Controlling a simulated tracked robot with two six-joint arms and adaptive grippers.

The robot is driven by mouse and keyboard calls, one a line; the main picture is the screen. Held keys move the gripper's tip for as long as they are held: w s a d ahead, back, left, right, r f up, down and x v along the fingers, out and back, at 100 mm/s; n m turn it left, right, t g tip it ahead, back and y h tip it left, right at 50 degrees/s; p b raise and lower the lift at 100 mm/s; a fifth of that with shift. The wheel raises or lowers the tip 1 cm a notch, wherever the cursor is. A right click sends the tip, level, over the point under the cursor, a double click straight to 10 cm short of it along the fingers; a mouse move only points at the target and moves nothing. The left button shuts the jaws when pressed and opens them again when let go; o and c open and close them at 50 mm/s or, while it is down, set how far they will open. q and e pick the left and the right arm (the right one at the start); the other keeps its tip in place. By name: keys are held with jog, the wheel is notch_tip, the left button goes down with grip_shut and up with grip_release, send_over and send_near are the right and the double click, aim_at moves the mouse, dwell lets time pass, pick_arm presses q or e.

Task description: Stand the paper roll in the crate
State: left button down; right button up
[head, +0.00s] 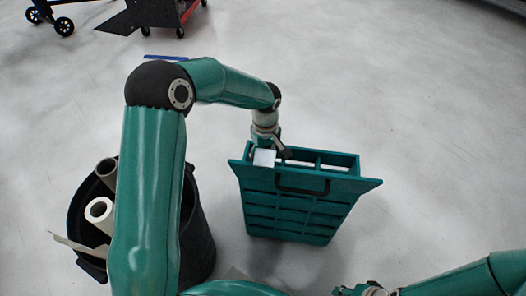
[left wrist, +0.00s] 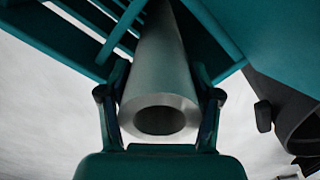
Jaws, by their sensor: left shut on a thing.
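The teal crate (head: 300,205) stands on the floor right of centre in the head view. My left gripper (head: 275,149) is over the left part of its open top. In the left wrist view my left gripper (left wrist: 160,106) is shut on the grey-white paper roll (left wrist: 160,65), with one finger on each side. The roll's hollow end faces the camera, and its far part runs between teal crate walls (left wrist: 85,35). Its far end is hidden, so I cannot tell whether it touches the crate bottom. My right gripper (head: 368,290) is partly visible at the bottom edge.
A black bin (head: 200,245) left of the crate holds a brownish tube (head: 106,169), a white roll (head: 98,210) and a flat pale piece (head: 78,247). A red wheeled cart (head: 160,32) stands far back. The floor right of the crate is clear.

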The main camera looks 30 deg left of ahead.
pick_arm(q)
jog(key=shift+c, duration=0.7)
grip_release()
